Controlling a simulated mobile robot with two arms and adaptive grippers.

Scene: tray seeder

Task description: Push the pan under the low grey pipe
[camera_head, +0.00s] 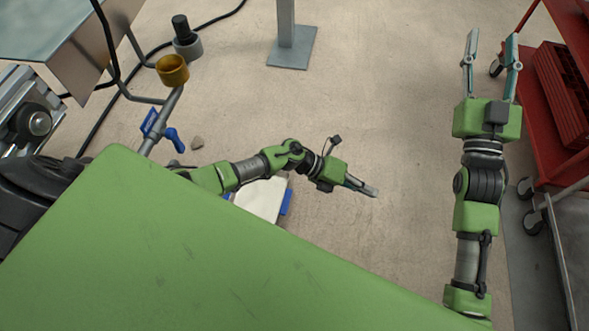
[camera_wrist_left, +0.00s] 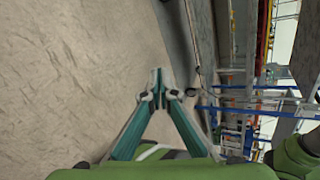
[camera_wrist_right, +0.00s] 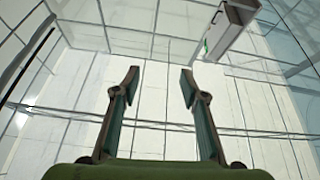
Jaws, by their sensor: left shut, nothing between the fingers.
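A pale flat thing with blue edges (camera_head: 262,198), which looks like the pan, lies on the floor. My left forearm and my green body hide part of it. A grey pipe (camera_head: 163,118) with a brass-coloured cup on its top end and a blue valve handle stands to the left of it. My left gripper (camera_head: 372,191) is shut and empty, to the right of the pale thing and apart from it; its closed fingers show in the left wrist view (camera_wrist_left: 159,85). My right gripper (camera_head: 492,45) is open and empty at the right, also seen in the right wrist view (camera_wrist_right: 160,75).
A red cart (camera_head: 560,100) on casters stands close to my right arm. A post with a flat base plate (camera_head: 289,54) stands at the top. A metal machine (camera_head: 75,50) and a black cable (camera_head: 215,19) are at upper left. The middle floor is clear.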

